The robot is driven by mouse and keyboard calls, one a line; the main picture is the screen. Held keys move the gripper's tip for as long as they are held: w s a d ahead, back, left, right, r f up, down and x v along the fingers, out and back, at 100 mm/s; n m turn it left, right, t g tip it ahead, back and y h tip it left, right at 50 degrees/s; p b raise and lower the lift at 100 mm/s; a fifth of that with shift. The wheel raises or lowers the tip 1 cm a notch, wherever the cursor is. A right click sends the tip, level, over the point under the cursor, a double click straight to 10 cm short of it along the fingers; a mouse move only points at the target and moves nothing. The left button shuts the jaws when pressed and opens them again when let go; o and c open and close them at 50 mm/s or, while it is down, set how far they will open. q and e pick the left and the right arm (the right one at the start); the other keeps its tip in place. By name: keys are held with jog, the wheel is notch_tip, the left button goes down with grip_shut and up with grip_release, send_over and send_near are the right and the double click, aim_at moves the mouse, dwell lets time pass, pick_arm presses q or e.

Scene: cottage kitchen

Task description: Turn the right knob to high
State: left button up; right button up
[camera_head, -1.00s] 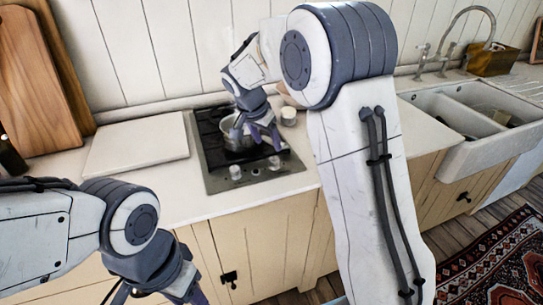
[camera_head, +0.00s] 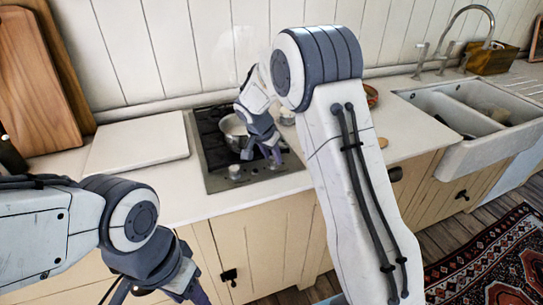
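The stove (camera_head: 212,155) is a dark hob with a steel front panel set in the counter. Its left knob (camera_head: 234,172) is pale and in plain view. The right knob (camera_head: 273,163) is mostly covered by my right gripper (camera_head: 264,156). My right gripper points down over the front right of the hob. Its purple fingers look apart, at or just above the right knob; I cannot tell whether they touch it. The knob's setting is not readable. My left gripper (camera_head: 186,292) hangs low at the bottom edge, in front of the cabinets, its fingertips cut off.
A metal pot (camera_head: 233,130) stands on the hob, close behind my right gripper. A small jar (camera_head: 287,117) is behind it to the right. A white board (camera_head: 137,146) lies left of the hob. A bowl (camera_head: 371,96) and the sink (camera_head: 462,158) are to the right.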

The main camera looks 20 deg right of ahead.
grip_shut()
jog(key=shift+n, duration=0.3)
jog(key=shift+n+t+b, duration=0.3)
jog(key=shift+n+b, duration=0.1)
jog(key=shift+n, duration=0.1)
jog(key=o, duration=1)
grip_release()
